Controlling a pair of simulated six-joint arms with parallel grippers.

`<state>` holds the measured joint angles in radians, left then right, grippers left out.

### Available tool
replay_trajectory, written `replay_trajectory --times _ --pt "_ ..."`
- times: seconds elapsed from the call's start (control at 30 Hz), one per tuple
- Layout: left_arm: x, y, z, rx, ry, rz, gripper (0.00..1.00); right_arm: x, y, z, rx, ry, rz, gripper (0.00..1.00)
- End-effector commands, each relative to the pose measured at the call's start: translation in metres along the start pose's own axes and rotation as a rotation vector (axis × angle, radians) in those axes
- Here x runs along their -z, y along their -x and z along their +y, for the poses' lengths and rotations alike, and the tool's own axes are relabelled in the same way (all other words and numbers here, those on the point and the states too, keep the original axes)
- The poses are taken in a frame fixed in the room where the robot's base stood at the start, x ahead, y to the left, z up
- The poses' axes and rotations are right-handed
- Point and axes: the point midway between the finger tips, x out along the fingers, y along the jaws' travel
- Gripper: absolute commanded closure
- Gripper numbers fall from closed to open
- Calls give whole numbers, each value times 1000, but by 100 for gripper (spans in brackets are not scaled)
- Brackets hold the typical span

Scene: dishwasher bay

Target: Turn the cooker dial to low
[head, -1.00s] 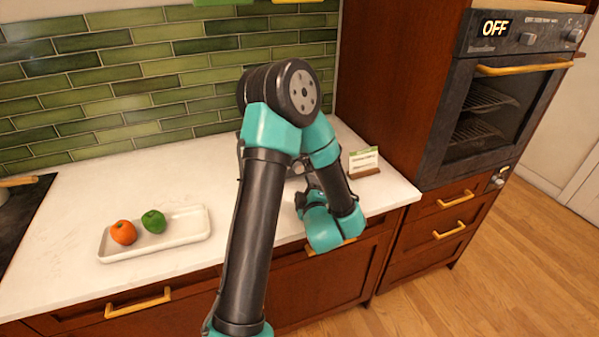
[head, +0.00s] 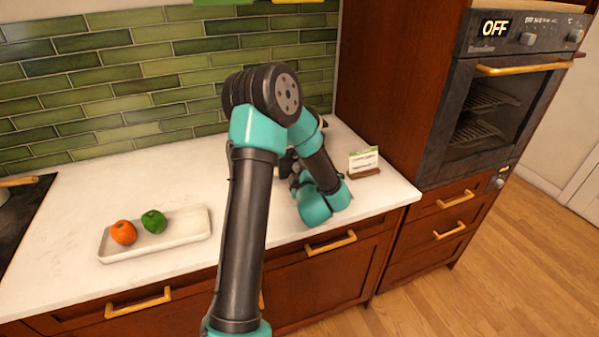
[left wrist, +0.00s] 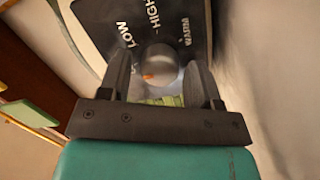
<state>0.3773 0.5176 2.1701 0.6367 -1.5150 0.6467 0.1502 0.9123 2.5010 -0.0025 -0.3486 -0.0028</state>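The cooker dial (left wrist: 160,64) shows in the left wrist view as a round metallic knob with an orange mark at its lower left. It sits on a dark panel (left wrist: 105,12) lettered LOW, HIGH and WARM. My left gripper (left wrist: 158,72) is open, with one finger on each side of the dial; small gaps seem to remain. In the head view my left arm reaches over the counter and hides the cooker and most of the gripper. My right gripper is in neither view.
A white tray (head: 180,237) holds an orange fruit (head: 123,232) and a green one (head: 153,221). A small card on a stand (head: 364,162) is right of my arm. An oven (head: 490,105) reading OFF is at the right. The counter's middle is clear.

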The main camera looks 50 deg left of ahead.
Motion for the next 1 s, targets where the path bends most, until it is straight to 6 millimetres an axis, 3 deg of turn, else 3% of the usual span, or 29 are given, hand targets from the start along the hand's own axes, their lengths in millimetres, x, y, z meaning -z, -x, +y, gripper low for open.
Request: replay_trajectory --times 0.07,0.43,0.67,1.0 --pt "0 0 0 0 0 0 50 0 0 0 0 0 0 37" --pt "0 0 0 0 0 0 85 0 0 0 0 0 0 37" --pt "0 0 0 5 -38 -2 86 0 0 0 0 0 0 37" --pt "0 0 1 29 -228 -16 86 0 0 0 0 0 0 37"
